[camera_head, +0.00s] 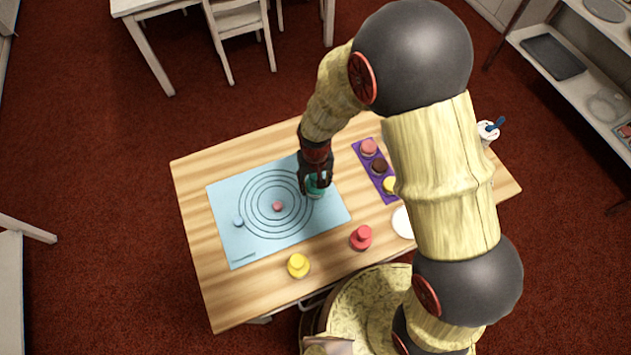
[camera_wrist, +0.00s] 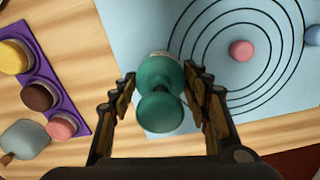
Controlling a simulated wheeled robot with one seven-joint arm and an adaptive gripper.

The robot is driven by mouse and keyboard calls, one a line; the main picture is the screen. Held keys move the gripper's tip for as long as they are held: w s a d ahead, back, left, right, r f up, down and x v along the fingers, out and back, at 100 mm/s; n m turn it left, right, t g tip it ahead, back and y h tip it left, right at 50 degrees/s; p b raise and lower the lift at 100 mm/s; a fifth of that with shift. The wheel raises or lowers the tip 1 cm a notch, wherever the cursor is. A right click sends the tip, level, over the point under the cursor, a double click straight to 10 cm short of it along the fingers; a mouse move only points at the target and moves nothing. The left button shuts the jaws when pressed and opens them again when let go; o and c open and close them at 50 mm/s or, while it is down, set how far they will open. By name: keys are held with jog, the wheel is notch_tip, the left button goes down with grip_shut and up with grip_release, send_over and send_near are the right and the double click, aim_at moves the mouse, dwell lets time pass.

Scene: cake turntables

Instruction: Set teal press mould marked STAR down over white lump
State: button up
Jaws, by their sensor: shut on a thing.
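The teal press mould (camera_wrist: 160,77) is in my gripper (camera_wrist: 158,88), between the two fingers in the wrist view, its round knob towards the camera. In the head view my gripper (camera_head: 316,182) holds the mould (camera_head: 318,192) over the right part of the blue mat (camera_head: 228,247). I cannot read a STAR mark. A small pale patch shows at the mould's far edge in the wrist view; I cannot tell whether it is a label or the white lump. No white lump shows clearly in either view. I cannot tell the mould's height above the mat.
A pink lump (camera_head: 278,206) lies within the mat's rings, and a pale blue lump (camera_head: 238,221) lies left of it. Yellow (camera_head: 298,266) and red (camera_head: 361,238) moulds stand at the front. A purple tray (camera_wrist: 52,72) with three round pieces lies beside the mat.

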aim_at(316, 175)
jog(key=shift+f+b, duration=0.55)
jog(key=shift+f, duration=0.4)
jog(key=o, duration=1.4)
jog(key=shift+o, duration=0.7)
jog(key=shift+o, duration=0.8)
jog(key=shift+r, duration=0.1)
jog(key=shift+r+p, duration=2.5)
jog(key=shift+r, duration=0.95)
